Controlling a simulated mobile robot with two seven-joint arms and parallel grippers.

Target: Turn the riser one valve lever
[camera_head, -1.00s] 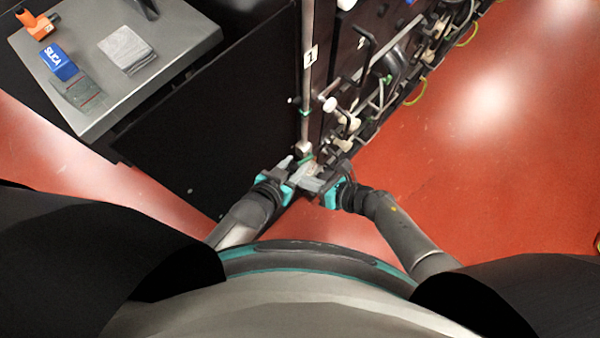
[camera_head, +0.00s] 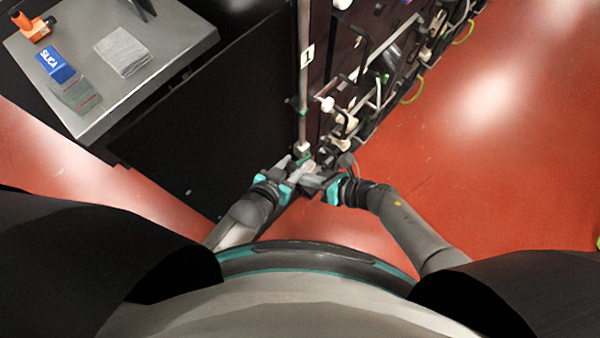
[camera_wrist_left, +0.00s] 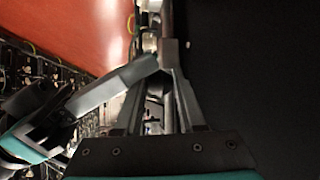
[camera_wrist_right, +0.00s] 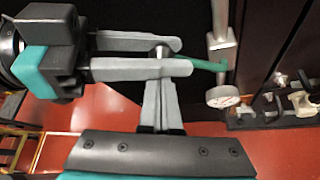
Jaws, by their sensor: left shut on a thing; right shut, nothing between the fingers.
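The riser one pipe (camera_head: 304,85) stands upright with a white "1" label (camera_head: 307,55). Its green valve lever (camera_wrist_right: 205,64) sticks out sideways from the pipe in the right wrist view. My left gripper (camera_head: 294,164) is shut on the lever's end; its grey fingers (camera_wrist_right: 172,55) come in from the left in that view. My right gripper (camera_head: 312,180) is shut and empty, close beside the left one; its fingertips also show in its own wrist view (camera_wrist_right: 160,85), just below the left fingers. Most of the lever is hidden in the head view.
A round white-faced gauge (camera_wrist_right: 222,97) sits on the pipe just below the lever. A dark rack with several valves, handles and hoses (camera_head: 375,85) runs to the right of the riser. A grey table (camera_head: 165,55) stands at the left. Red floor (camera_head: 480,170) is open at the right.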

